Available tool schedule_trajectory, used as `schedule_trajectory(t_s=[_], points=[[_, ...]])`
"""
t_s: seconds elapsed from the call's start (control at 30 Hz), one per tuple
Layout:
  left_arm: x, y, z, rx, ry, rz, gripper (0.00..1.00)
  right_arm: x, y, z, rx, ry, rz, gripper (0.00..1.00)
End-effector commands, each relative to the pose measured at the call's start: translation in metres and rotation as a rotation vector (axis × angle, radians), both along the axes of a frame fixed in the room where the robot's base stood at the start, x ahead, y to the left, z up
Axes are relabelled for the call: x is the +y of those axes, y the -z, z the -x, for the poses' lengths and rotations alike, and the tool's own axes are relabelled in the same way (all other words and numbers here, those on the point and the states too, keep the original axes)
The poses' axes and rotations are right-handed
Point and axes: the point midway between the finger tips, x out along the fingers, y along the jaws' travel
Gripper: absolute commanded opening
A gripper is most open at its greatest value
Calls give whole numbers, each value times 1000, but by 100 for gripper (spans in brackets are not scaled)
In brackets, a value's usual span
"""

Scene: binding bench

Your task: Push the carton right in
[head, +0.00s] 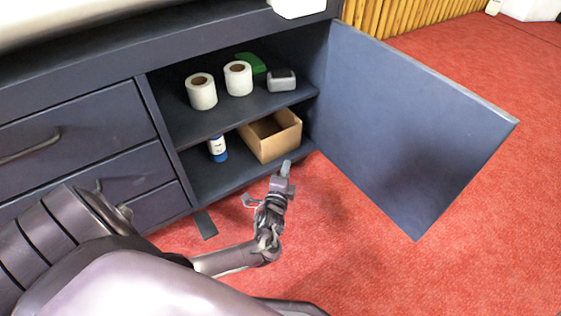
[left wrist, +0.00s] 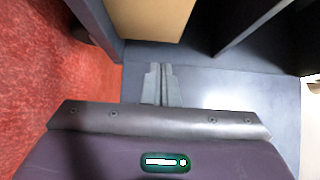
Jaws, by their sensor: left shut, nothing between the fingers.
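The carton (head: 278,145) is an open-topped brown cardboard box on the lower shelf of the open dark blue cabinet, near the shelf's front edge. Its brown face also shows at the top of the left wrist view (left wrist: 150,20). My left gripper (head: 286,167) is shut and empty in front of the carton, near its lower front. In the left wrist view the closed fingertips (left wrist: 159,66) point toward the carton, with a strip of shelf showing between them. I cannot tell how deep the carton sits behind its front. My right gripper is not in view.
A blue and white bottle (head: 217,148) stands left of the carton. The upper shelf (head: 215,119) holds two white rolls (head: 201,91), a green item (head: 251,63) and a grey-white object (head: 282,80). The open door (head: 400,125) stands to the right. Red carpet (head: 340,270) is clear in front.

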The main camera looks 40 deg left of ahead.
Motion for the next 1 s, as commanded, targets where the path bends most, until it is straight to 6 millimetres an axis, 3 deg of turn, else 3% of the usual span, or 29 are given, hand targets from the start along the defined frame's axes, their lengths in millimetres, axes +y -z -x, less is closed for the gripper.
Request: schedule_trajectory(t_s=[0.03, 0.27, 0.5, 1.0], points=[[5, 6, -12, -4, 0, -3, 0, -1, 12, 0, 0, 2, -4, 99], [23, 5, -56, -3, -2, -2, 0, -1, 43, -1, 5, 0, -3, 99], [52, 4, -66, 1, 0, -2, 0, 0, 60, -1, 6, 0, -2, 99], [59, 0, -66, 1, -1, 0, 0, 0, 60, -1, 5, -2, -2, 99]])
